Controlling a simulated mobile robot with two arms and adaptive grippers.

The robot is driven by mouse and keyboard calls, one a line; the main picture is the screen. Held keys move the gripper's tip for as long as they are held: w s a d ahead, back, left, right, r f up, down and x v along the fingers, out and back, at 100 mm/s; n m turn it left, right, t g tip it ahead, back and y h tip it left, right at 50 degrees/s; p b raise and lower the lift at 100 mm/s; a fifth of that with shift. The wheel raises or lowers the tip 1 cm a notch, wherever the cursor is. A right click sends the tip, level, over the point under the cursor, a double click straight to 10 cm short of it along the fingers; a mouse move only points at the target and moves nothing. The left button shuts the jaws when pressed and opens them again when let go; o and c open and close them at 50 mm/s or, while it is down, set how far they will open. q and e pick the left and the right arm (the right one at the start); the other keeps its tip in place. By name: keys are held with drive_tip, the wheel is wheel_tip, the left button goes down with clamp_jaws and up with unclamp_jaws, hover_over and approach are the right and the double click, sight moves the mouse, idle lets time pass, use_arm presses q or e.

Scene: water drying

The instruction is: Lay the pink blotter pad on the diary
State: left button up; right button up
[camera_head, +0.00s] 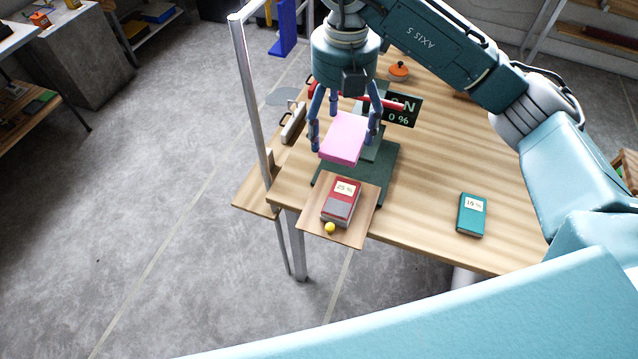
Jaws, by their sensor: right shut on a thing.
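My right gripper (345,125) is shut on the pink blotter pad (343,140), its fingers on either side of it. It holds the pad over the green press base, just beyond a red book. The red book (342,202), which bears a "25 %" label and a grey patch, lies on a small wooden board (357,237) at the table's front left corner. A teal book (471,215) with a smaller percent label lies apart at the right. I cannot tell from the covers which book is the diary. My left gripper is not in view.
The green press base (388,175) and a dark display (403,108) stand behind the red book. A yellow ball (330,228) sits at the board's front. A metal post (252,110) rises at the left. An orange lidded pot (398,70) stands farther back. The wooden table (430,170) is clear between the books.

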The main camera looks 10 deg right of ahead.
wheel_tip(320, 180, down, 8)
drive_tip(key=p, duration=0.2)
hover_over(336, 195)
wheel_tip(336, 195, down, 6)
drive_tip(key=shift+f, duration=0.6)
wheel_tip(336, 195, down, 4)
drive_tip(key=shift+f+p, duration=0.1)
drive_tip(key=shift+p, duration=0.45)
drive_tip(key=shift+f, duration=0.15)
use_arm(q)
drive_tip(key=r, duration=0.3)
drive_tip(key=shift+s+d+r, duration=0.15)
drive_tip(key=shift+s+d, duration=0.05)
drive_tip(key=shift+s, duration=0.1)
